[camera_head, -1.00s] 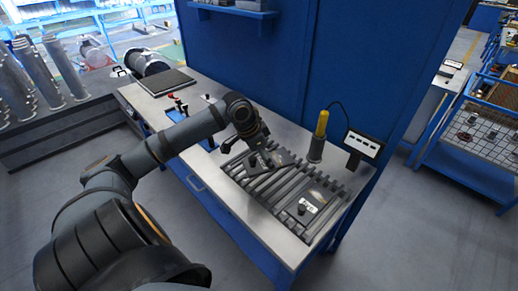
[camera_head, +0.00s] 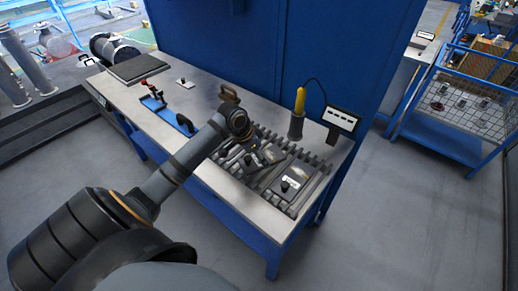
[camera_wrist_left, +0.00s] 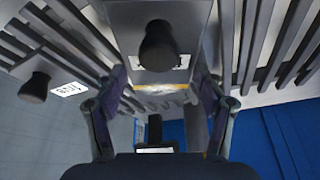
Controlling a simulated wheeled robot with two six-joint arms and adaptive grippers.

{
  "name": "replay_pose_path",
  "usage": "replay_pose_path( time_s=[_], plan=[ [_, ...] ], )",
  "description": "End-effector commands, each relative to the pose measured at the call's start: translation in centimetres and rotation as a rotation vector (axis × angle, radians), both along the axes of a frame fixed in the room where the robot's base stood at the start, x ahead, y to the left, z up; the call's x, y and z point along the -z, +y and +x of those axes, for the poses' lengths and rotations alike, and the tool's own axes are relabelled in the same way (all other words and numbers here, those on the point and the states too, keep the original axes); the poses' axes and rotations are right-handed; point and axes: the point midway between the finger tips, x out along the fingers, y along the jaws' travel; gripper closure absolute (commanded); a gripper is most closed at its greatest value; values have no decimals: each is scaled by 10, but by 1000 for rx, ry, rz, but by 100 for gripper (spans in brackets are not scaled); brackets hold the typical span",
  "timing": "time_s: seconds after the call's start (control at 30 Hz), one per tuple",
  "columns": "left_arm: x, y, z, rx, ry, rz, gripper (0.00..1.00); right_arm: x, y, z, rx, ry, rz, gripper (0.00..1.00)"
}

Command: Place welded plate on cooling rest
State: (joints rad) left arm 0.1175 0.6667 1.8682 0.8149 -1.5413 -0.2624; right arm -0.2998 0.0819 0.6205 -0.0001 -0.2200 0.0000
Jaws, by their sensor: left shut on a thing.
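The welded plate (camera_wrist_left: 185,20) is a grey plate with a black knob and an orange-yellow seam, seen close up between the fingers of my left gripper (camera_wrist_left: 160,92) in the left wrist view. The gripper is shut on it. In the head view the gripper is over the far-left part of the slatted cooling rest (camera_head: 312,160), partly hidden by my wrist. I cannot tell whether the held plate touches the slats. A second plate (camera_head: 283,196) with a black knob and white label lies on the near-right slats; it also shows in the left wrist view (camera_wrist_left: 14,80).
A yellow-handled tool (camera_head: 299,100) in a dark holder and a small display (camera_head: 340,119) stand behind the rest. A blue fixture (camera_head: 155,104) with a red-topped clamp and a dark pad (camera_head: 140,67) are on the left of the bench (camera_head: 215,178). A blue wall rises behind.

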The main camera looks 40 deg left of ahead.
Motion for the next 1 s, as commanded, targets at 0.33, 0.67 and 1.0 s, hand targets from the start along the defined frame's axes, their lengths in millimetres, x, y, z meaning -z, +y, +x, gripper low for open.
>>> replay_pose_path(
  time_s=[0.33, 0.67, 1.0],
  plan=[
    [0, 0, 0, 0, -1, 0, 16, 0, 0, 0, 0, 1, 0, 60],
    [0, 0, 0, 0, -1, 0, 7, 0, 1, 0, 0, 1, 1, 60],
    [-41, 10, -14, 1, -3, 11, 7, -1, 3, 0, 2, 1, 4, 60]
  ],
)
